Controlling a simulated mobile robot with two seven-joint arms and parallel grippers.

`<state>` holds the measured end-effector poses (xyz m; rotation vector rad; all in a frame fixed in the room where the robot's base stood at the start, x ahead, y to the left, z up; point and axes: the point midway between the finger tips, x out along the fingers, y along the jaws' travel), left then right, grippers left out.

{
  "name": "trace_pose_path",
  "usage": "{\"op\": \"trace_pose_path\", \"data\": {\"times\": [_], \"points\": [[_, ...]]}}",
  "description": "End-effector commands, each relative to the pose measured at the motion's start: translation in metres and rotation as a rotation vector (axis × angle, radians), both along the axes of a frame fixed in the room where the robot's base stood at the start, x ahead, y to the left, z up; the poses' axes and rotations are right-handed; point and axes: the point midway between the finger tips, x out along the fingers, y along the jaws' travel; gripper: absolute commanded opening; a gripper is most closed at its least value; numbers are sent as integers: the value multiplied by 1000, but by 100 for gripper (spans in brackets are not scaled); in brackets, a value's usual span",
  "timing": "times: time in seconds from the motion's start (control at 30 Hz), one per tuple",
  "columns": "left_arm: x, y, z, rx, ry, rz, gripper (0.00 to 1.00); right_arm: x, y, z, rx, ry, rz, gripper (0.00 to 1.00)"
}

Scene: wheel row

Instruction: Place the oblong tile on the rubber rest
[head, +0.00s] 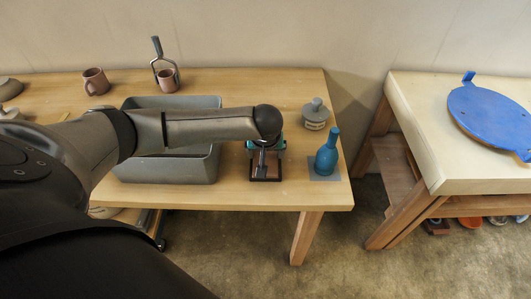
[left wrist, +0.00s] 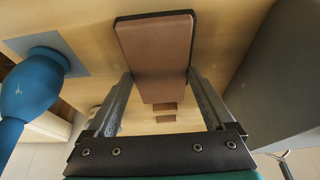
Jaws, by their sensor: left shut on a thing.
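The oblong tile (left wrist: 155,50) is brown and flat, between the two fingers of my left gripper (left wrist: 160,76) in the left wrist view. In the head view my left gripper (head: 265,168) points down near the table's front edge, shut on the tile. A dark border, apparently the rubber rest (left wrist: 152,15), shows along the tile's far end and side. In the head view the dark rest (head: 266,181) shows under the gripper. The tile is over it, but I cannot tell whether they touch. My right gripper is not in view.
A blue bottle (head: 326,158) stands on a grey mat (head: 325,178) just right of the gripper. A grey lidded pot (head: 315,112) stands behind it. A grey bin (head: 165,170) is close on the left. Mugs stand at the back. Another table (head: 430,130) holds a blue round board (head: 490,115).

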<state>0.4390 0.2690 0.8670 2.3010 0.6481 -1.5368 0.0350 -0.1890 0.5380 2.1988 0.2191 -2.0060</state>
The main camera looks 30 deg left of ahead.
Motion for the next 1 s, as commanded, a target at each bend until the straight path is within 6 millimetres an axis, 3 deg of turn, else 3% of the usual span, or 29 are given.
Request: {"op": "trace_pose_path", "data": {"times": [0.97, 1.0], "points": [[1, 0, -11, 0, -2, 1, 0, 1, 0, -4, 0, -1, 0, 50], [1, 0, -11, -1, -3, 0, 88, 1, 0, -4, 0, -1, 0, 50]]}}
